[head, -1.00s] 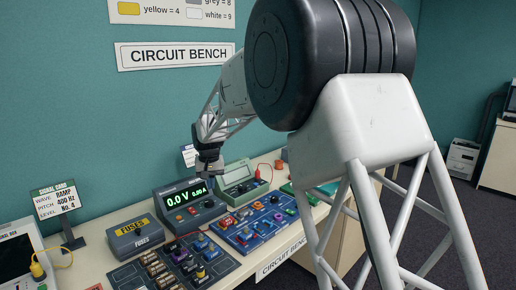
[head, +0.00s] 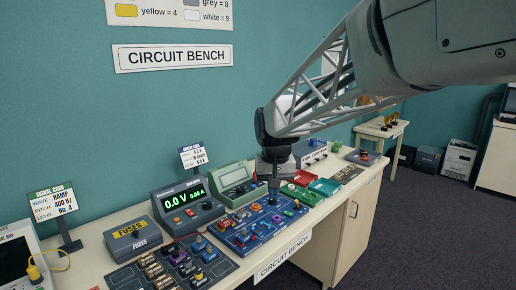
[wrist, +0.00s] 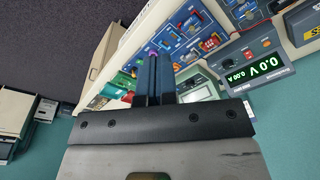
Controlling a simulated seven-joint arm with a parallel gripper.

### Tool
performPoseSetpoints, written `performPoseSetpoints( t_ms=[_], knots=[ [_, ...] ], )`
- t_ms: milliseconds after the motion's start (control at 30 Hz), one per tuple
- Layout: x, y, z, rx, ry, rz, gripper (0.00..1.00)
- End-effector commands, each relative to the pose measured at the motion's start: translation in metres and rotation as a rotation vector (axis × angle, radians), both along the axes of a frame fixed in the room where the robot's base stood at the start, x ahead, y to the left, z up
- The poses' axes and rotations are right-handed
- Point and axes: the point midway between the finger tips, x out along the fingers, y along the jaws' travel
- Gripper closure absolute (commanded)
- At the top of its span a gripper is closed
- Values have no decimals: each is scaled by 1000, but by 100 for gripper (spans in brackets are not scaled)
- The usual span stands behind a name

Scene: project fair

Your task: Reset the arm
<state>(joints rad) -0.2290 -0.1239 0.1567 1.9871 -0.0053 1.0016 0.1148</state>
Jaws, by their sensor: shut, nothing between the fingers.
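My gripper (head: 274,184) hangs over the right part of the blue circuit board (head: 240,238) in the head view, with its fingers pointing down. The fingers are shut together with nothing between them. In the wrist view my gripper (wrist: 154,62) shows as two dark fingers side by side, with the blue board (wrist: 172,36) beyond the tips. I cannot tell how far the tips are above the board's parts.
The power supply (head: 187,205) reads 0.0 V. A green meter (head: 234,184), a fuses box (head: 133,238) and a dark component board (head: 165,270) stand nearby. Red (head: 303,178) and green (head: 325,187) trays lie to the right. A sign card (head: 55,205) stands left.

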Motion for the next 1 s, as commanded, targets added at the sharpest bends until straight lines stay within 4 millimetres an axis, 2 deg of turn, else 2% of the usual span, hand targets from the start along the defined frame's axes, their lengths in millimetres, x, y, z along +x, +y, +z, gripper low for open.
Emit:
performPoseSetpoints(
  t_ms=[100, 433, 733, 1000],
  knots=[
    [-30, -22, 4, 1, -12, -15, 100],
    [-111, -70, 5, 1, -42, -51, 100],
    [-186, -105, -7, 0, -70, -84, 100],
    [-253, -129, -27, -4, -92, -113, 100]
  ],
)
